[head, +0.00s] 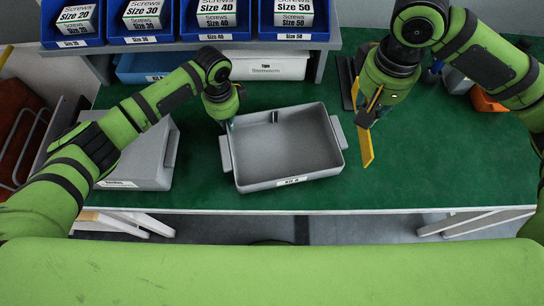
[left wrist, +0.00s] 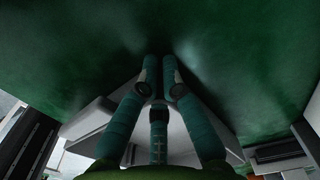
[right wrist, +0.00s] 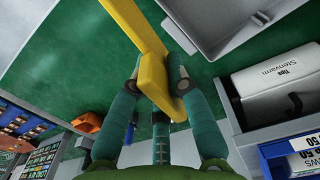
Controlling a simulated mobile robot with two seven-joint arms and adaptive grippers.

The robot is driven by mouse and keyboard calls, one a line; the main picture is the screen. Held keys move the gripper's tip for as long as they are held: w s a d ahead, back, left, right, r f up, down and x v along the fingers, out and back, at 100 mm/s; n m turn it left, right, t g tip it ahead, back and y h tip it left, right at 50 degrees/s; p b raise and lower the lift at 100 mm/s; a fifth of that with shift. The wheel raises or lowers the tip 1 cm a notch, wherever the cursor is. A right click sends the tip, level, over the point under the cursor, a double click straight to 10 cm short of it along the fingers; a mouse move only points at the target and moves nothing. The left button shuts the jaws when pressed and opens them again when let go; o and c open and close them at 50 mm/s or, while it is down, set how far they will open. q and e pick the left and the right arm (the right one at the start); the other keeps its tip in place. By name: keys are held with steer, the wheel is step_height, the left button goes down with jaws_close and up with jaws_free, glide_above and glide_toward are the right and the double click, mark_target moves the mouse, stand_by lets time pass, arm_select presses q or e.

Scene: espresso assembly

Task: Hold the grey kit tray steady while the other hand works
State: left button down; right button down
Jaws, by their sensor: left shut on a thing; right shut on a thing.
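The grey kit tray (head: 303,162), labelled on its front wall, sits on the green table and looks empty. Its side handles stick out left and right. My left gripper (head: 229,124) is shut on the tray at its left side, by the handle; the exact contact is hard to see. In the left wrist view its fingertips (left wrist: 158,85) are close together, with grey surfaces behind. My right gripper (head: 371,90) is shut on a yellow angled piece (head: 366,147), right of the tray and above the table. The yellow piece also shows between the fingers in the right wrist view (right wrist: 153,75).
Blue screw bins (head: 143,21) line a shelf at the back, with a white labelled box (head: 268,67) below. A grey lidded box (head: 145,160) stands left of the tray. An orange item (head: 487,101) lies at the back right. The table's right front is clear.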

arm_select(q)
steer(key=c, duration=1.3)
jaws_free()
steer(key=shift+c, duration=0.2)
